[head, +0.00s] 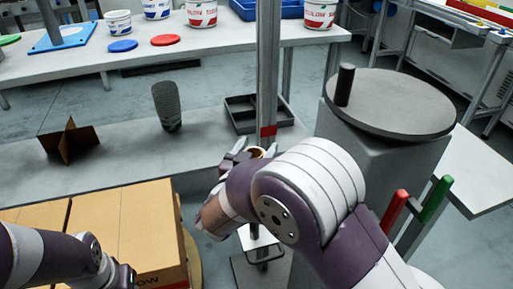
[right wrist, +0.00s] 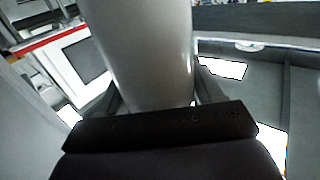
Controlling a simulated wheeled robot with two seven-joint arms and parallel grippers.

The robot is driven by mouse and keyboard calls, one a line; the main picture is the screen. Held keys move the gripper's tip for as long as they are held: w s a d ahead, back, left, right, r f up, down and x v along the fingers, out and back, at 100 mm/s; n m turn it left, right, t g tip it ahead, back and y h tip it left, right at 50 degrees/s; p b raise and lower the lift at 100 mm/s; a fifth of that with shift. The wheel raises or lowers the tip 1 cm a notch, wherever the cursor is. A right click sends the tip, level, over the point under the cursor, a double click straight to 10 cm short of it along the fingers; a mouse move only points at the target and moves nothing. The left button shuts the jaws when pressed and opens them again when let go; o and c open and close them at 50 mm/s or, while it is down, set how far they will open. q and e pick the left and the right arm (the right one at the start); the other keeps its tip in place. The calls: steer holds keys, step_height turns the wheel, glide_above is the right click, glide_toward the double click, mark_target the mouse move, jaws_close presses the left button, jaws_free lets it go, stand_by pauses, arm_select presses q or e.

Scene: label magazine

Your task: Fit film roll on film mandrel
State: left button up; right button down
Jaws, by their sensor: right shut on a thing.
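My right gripper (head: 246,155) is at the middle of the head view, in front of the metal post, with its arm coming in from the lower right. In the right wrist view the film roll (right wrist: 145,50) is a smooth pale cylinder. My arm hides most of it in the head view.
A metal post (head: 268,60) stands behind my right gripper. Cardboard boxes (head: 130,225) are at lower left. A speckled grey cylinder (head: 167,108), a brown cross-shaped piece (head: 70,142) and a dark tray (head: 286,117) are on the bench. Red and green bars (head: 434,199) stand at right.

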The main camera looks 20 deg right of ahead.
stand_by(0.5)
stand_by(0.7)
steer(key=shift+p, duration=0.55)
step_height(320, 180, down, 14)
steer(key=b, duration=0.8)
steer(key=shift+r, duration=0.2)
stand_by(3.8)
steer(key=shift+c, duration=0.5)
jaws_free()
steer(key=shift+s, duration=0.1)
